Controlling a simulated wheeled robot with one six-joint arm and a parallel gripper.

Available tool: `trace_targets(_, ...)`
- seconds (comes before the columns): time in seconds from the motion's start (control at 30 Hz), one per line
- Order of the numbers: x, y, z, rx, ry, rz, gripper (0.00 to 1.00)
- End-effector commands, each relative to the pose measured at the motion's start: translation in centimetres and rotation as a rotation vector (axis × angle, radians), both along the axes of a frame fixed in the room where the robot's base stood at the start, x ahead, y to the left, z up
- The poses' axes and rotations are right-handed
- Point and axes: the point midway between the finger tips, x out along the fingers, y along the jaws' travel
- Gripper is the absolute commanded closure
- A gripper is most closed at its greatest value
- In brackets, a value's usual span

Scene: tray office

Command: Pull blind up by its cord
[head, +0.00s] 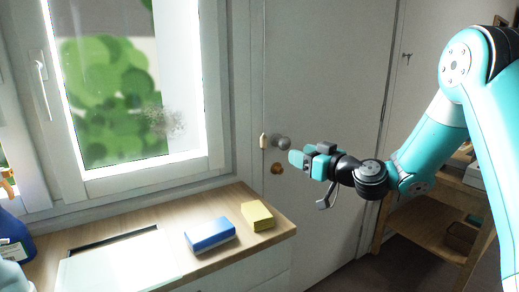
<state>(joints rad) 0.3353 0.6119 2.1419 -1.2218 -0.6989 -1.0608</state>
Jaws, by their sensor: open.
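My gripper (297,158) reaches in from the right, pointing left, in front of the grey door. It is open, and nothing shows between its fingers, though they are seen nearly edge-on. A small cream pull (263,141) hangs just left of the fingertips, near the door's left edge; it looks like the end of the blind cord. The thin cord above it is barely visible. The fingertips appear apart from the pull, but the depth between them is hard to judge. A grey-brown band at the top of the window (110,18) may be the blind; I cannot tell.
A round door knob (284,143) and a brass lock (277,168) are close to the gripper. A wooden counter (262,238) below holds a blue block (209,236), a yellow block (257,216) and a pale tray (120,268). Wooden shelves (425,220) stand at right.

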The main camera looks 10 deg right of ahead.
Motion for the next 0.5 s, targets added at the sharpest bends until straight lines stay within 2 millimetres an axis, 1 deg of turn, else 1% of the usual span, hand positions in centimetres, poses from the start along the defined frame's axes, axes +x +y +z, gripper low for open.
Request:
trace_targets(0.03, 0.5, 0.3, 0.3, -0.001, -0.003, 0.001, 0.50)
trace_targets(0.17, 2.5, 1.5, 0.7, -0.002, -0.003, 0.004, 0.50)
trace_targets(0.5, 9.4, 5.1, 0.7, -0.004, -0.002, 0.006, 0.50)
